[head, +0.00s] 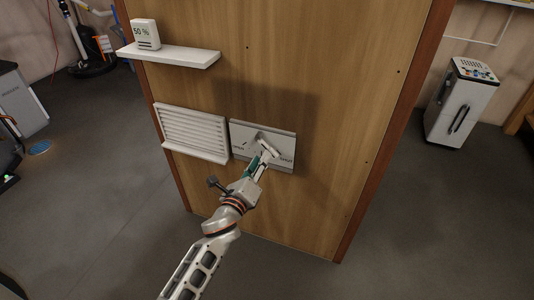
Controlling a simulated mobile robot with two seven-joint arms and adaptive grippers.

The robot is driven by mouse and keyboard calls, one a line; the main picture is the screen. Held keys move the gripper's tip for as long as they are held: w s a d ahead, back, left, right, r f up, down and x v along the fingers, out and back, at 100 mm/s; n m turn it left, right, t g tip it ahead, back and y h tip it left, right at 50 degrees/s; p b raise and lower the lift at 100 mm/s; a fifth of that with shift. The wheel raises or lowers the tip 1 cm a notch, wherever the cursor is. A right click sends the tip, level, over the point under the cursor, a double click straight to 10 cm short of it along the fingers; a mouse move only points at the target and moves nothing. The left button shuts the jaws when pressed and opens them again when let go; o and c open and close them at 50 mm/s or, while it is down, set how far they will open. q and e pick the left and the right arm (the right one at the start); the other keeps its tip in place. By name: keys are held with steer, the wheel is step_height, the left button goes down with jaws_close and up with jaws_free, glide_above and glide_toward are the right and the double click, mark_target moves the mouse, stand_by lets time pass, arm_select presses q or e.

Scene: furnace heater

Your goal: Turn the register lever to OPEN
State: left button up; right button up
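The register lever's light grey plate (283,138) is mounted on the wooden panel, with small dark lettering near its left and right ends, too small to read surely. The pale lever (257,137) is near the middle of the plate, partly hidden by my gripper. My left gripper (265,153) reaches up from below, with its fingers at the lever. I cannot tell whether they are closed on it or only beside it. My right gripper is not in view.
A white louvred register (193,130) is left of the plate. Above it, a white shelf (180,56) holds a small white display (145,34) reading about 50 %. A white wheeled cabinet (462,100) stands at the right. The grey floor (430,230) at lower right is clear.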

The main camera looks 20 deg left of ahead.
mark_target(267, 145)
arm_select(q)
steer(key=shift+w+d+b, duration=0.1)
steer(key=shift+w+b, duration=0.2)
steer(key=shift+w, duration=2.05)
jaws_close()
